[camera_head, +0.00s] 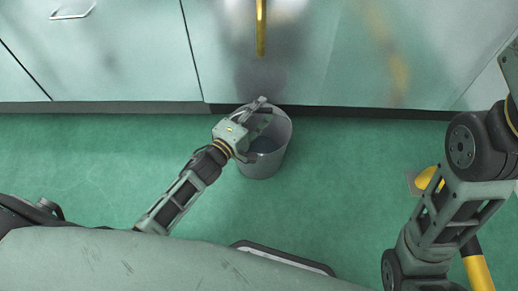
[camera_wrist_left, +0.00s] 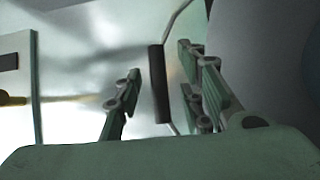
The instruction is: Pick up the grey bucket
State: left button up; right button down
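The grey bucket (camera_head: 262,168) stands upright on the green floor in front of metal cabinets. My left gripper (camera_head: 265,110) is over the bucket's rim and hides part of its opening. In the left wrist view, the fingers of my left gripper (camera_wrist_left: 162,92) are apart. The dark grip of the bucket's wire handle (camera_wrist_left: 159,84) shows between them, with a visible gap on each side. A smooth grey surface at the right, likely the bucket's wall (camera_wrist_left: 265,50), lies beside the right finger. My right arm is at the right of the head view, but its gripper is out of frame.
Metal cabinet fronts (camera_head: 120,60) stand just behind the bucket, with a dark base strip along the floor. A yellow object (camera_head: 427,178) and a yellow pole (camera_head: 478,272) are partly hidden by my right arm. The green floor (camera_head: 80,160) left of the bucket is clear.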

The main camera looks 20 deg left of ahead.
pick_arm(q)
jog(key=shift+w, duration=0.1)
jog(key=shift+c, duration=0.2)
grip_shut()
dwell(0.5)
jog(key=shift+d+r, duration=0.1)
jog(key=shift+r, duration=0.2)
